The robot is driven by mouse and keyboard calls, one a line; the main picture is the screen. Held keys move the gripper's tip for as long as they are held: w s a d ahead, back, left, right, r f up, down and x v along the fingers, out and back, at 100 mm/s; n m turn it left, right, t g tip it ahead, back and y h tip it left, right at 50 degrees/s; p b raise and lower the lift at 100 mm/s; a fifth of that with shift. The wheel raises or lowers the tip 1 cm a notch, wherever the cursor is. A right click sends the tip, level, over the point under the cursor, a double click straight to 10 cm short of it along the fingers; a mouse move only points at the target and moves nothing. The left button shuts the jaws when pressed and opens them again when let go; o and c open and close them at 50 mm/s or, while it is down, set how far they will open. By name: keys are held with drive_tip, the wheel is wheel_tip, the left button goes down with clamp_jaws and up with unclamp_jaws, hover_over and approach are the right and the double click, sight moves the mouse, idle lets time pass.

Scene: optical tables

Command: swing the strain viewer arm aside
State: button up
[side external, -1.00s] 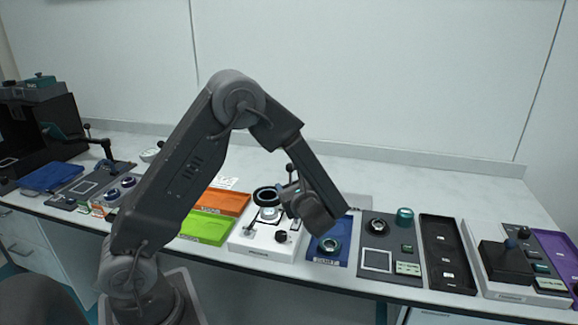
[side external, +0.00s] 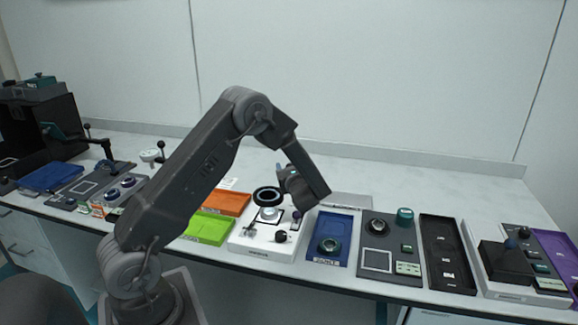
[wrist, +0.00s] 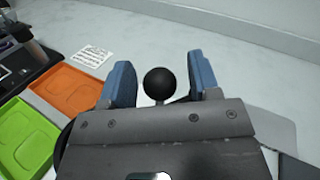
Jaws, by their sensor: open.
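The strain viewer looks to be the white-based unit (side external: 262,240) with a black ring (side external: 268,196) raised over its stage, in the middle of the bench in the side view. My gripper (side external: 283,172) is just right of the ring and above the base. In the wrist view my gripper (wrist: 160,64) has its two blue fingers spread apart. A black ball knob (wrist: 160,83) sits between them, with a gap visible on both sides. It appears to be the viewer arm's handle.
Left of the unit are an orange tray (side external: 226,202) and a green tray (side external: 207,229). To the right are a blue tray (side external: 342,225) holding a round part, a grey panel (side external: 377,283) and a black tray (side external: 438,240). The bench behind is mostly clear.

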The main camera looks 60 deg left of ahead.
drive_tip(key=shift+w+a, duration=0.25)
drive_tip(key=shift+a, duration=0.45)
drive_tip(key=shift+c, duration=0.4)
clamp_jaws()
